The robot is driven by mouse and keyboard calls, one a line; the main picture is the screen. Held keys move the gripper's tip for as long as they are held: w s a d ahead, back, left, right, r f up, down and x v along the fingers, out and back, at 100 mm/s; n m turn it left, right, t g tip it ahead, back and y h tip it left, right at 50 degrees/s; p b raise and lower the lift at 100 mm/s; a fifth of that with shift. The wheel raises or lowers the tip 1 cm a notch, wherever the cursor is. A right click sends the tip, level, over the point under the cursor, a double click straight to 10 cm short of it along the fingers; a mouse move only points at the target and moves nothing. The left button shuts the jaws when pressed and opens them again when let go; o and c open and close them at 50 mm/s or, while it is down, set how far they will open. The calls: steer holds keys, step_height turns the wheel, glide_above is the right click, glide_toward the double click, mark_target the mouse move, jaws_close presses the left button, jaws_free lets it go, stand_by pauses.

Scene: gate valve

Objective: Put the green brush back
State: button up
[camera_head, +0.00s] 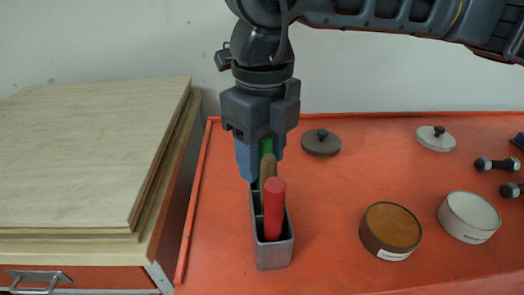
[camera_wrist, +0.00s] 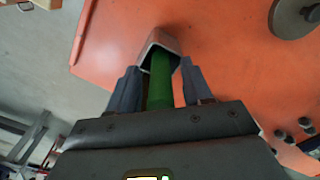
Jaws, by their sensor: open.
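The green brush (camera_head: 265,147) stands in the far end of a narrow grey metal holder (camera_head: 274,256) on the orange bench top. My gripper (camera_head: 262,162) points down over that far end, with its blue fingers on either side of the green handle. In the wrist view the green brush (camera_wrist: 159,84) runs between the two spread fingers (camera_wrist: 160,88) into the grey holder (camera_wrist: 158,36). Gaps show beside the handle, so my gripper is open around it. The brush's lower end is hidden inside the holder.
A red handle (camera_head: 274,207) and a wooden handle (camera_head: 268,170) stand in the same holder, close in front of my fingers. To the right are a brown tin (camera_head: 391,230), a white tin (camera_head: 468,217) and two lids. Stacked boards (camera_head: 90,160) stand left. Bench space right of the holder is clear.

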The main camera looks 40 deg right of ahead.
step_height(320, 180, up, 12)
steer(key=shift+r+b, duration=0.15)
steer(key=shift+b, duration=0.4)
stand_by(1.3)
